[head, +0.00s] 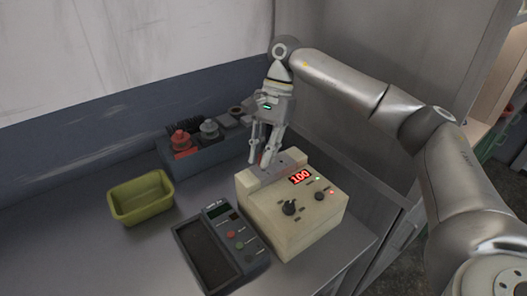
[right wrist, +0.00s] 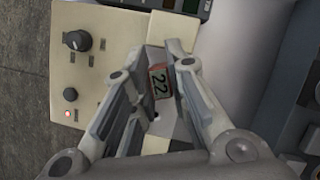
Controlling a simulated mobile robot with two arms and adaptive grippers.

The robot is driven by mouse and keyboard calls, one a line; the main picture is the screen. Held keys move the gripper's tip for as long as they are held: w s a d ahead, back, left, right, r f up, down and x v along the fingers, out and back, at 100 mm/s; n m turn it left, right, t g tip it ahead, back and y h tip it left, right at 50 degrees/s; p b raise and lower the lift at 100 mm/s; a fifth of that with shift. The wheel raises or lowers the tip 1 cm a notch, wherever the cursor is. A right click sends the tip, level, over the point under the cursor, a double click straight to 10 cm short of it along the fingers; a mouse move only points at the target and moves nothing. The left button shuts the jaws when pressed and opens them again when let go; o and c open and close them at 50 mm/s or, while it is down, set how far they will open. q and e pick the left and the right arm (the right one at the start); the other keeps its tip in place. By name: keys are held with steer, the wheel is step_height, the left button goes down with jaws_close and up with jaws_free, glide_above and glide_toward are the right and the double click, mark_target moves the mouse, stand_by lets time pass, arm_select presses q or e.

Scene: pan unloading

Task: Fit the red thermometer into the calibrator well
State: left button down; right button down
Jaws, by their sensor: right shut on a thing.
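The cream calibrator (head: 325,210) stands on the bench with a red "100" on its display. Its grey well block (head: 286,161) is at the back of its top. My right gripper (head: 267,160) points down over this block, shut on the red thermometer. In the right wrist view the thermometer (right wrist: 160,80) shows a small "22" display with a red edge between the fingers. Its lower part is hidden, so I cannot tell whether it is in the well or above it. The calibrator's face also shows in the right wrist view (right wrist: 75,85). My left gripper is not in view.
A blue-grey rack (head: 190,165) behind holds a red-topped piece (head: 181,141), a grey one (head: 209,128) and other dark pieces. A yellow-green bin (head: 141,197) stands left. A dark tray with a button panel (head: 235,240) lies beside the calibrator. The front-left bench is clear.

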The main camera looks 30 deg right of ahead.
steer(key=shift+f+b, duration=0.5)
steer(key=shift+f, duration=0.15)
stand_by(0.3)
steer(key=c, duration=1.3)
jaws_free()
steer(key=shift+c, duration=0.2)
steer(key=v, duration=1.2)
steer(key=shift+s, duration=0.1)
